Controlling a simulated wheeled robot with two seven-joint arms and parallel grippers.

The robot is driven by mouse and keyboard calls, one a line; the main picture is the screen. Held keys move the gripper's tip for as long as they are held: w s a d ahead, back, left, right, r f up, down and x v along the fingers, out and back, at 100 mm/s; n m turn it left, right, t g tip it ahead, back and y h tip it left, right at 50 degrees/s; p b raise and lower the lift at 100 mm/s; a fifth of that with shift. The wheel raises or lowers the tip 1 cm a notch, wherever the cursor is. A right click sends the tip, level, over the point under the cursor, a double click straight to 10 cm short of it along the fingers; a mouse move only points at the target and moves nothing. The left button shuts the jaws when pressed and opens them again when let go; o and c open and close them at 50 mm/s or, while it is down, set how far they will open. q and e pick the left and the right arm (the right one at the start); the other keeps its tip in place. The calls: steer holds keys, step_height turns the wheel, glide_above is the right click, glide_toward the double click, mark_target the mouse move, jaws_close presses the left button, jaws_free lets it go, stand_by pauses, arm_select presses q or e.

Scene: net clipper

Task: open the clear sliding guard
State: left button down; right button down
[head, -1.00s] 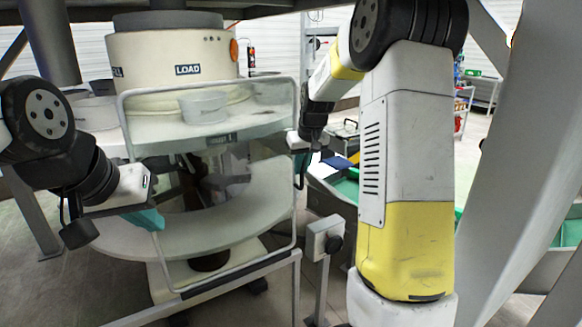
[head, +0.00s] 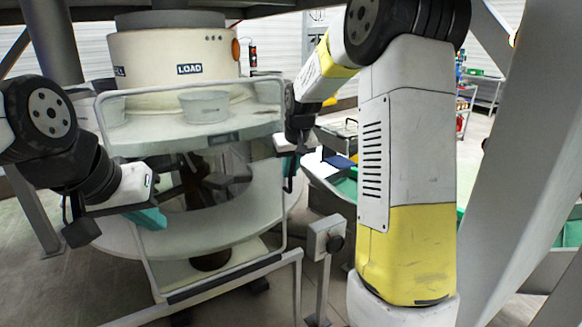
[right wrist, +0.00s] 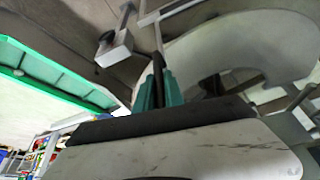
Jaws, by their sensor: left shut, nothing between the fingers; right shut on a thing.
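The clear sliding guard (head: 285,215) is a see-through panel with a rounded grey frame, standing upright in front of the round machine in the head view. My right gripper (head: 293,168) is at the guard's right edge, its teal fingers partly hidden by the wrist. In the right wrist view my right gripper (right wrist: 160,88) is shut around a dark upright bar (right wrist: 158,66), which appears to be the guard's handle. My left gripper (head: 150,218) is shut and empty, near the guard's lower left side; whether it touches the frame I cannot tell.
The machine has a cream drum (head: 150,50) marked LOAD and a white ring shelf with grey cups (head: 204,106). A grey rail (head: 230,275) runs below the guard. A post with a grey box (head: 325,238) stands to the right. A green-edged table is further right.

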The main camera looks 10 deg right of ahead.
steer(key=s+a, duration=0.4)
steer(key=a, duration=0.7)
steer(key=s+a, duration=0.4)
steer(key=a, duration=0.8)
steer(key=s+a, duration=0.4)
steer(key=a, duration=0.8)
steer(key=shift+s, duration=0.35)
steer(key=c, duration=1.5)
jaws_free()
steer(key=shift+o, duration=0.2)
steer(key=v, duration=0.8)
